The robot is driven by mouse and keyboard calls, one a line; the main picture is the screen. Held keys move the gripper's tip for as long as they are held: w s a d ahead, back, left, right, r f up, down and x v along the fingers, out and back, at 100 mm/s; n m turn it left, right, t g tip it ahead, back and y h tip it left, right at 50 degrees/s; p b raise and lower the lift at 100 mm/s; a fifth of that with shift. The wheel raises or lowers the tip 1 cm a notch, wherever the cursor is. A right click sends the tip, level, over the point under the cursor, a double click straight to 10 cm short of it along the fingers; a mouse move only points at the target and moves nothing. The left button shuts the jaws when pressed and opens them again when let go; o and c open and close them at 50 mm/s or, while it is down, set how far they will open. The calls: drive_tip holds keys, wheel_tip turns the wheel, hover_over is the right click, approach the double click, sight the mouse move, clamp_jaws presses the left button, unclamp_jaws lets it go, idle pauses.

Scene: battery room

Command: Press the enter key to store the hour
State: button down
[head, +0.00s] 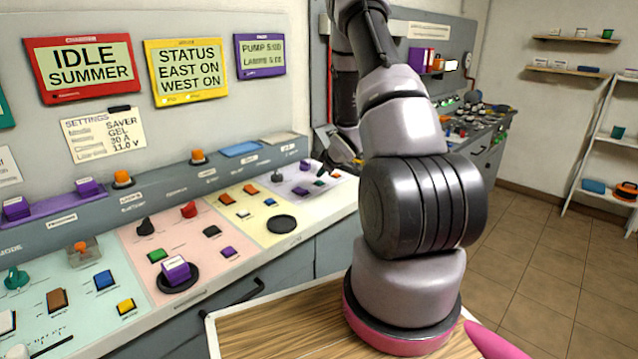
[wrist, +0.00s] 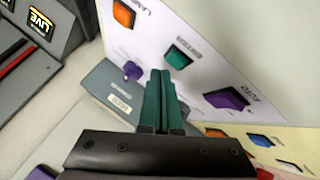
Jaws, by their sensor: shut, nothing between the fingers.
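In the wrist view, a green key (wrist: 178,57) sits on a pale lilac panel. Its small label is blurred but looks like "ENTER". My gripper (wrist: 160,74) has dark teal fingers, shut together and empty. The fingertips appear just below and left of the green key in the picture; I cannot tell whether they touch the panel. In the head view, my gripper (head: 324,171) is small and dark over the lilac panel (head: 283,182) at the console's far right end, partly merged with the keys there.
Beside the green key are an orange key (wrist: 124,14), a purple key marked AUTO (wrist: 226,99) and a purple knob (wrist: 132,71). A red-framed display (head: 85,66) reads IDLE SUMMER. A yellow-framed display (head: 187,72) reads STATUS EAST ON WEST ON.

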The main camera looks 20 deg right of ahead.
sight(321, 183)
drive_tip(key=shift+f, duration=0.1)
drive_tip(key=shift+f, duration=0.3)
drive_tip(key=shift+f, duration=0.5)
idle(0.7)
drive_tip(key=shift+r, duration=0.9)
drive_tip(key=shift+r, duration=2.5)
drive_tip(key=shift+r, duration=0.1)
